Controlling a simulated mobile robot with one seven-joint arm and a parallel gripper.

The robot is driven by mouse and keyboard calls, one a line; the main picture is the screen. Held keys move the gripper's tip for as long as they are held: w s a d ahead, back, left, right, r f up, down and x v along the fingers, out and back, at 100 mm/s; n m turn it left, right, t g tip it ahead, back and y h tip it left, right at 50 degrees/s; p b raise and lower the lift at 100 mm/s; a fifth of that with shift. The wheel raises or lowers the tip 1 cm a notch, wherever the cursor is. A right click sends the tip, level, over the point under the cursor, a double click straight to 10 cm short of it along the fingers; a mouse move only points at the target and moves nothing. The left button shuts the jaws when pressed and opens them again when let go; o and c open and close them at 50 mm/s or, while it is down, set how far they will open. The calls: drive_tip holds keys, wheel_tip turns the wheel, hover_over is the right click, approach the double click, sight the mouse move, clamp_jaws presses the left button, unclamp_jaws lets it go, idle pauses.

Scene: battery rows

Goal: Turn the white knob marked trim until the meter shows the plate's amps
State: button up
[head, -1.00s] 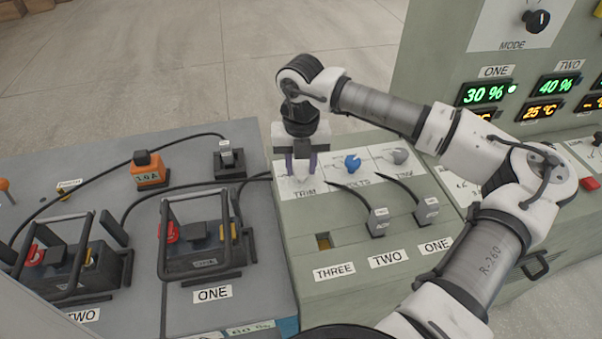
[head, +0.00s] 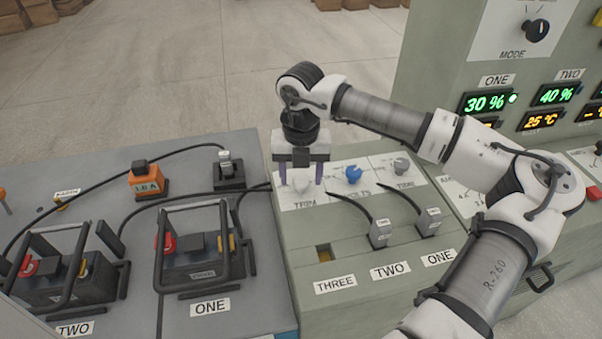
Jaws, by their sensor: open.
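The white trim knob (head: 301,185) sits on a white panel at the left of a row of three knobs on the green console. Its label is partly blurred. My gripper (head: 301,182) points down over this knob. Its two fingers stand open, one on each side of the knob, with a visible gap. I cannot identify the plate giving the amps.
A blue knob (head: 353,174) and a grey knob (head: 401,165) are close to the right of my gripper. Cabled grey plugs (head: 380,233) stand in front of them. Caged battery units (head: 195,255) occupy the left bench. A tall cabinet (head: 440,75) with displays rises at right.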

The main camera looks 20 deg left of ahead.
sight(301, 180)
wheel_tip(301, 180, up, 14)
drive_tip(key=b, duration=0.2)
drive_tip(key=shift+f, duration=0.2)
drive_tip(key=shift+s, duration=0.1)
idle(0.3)
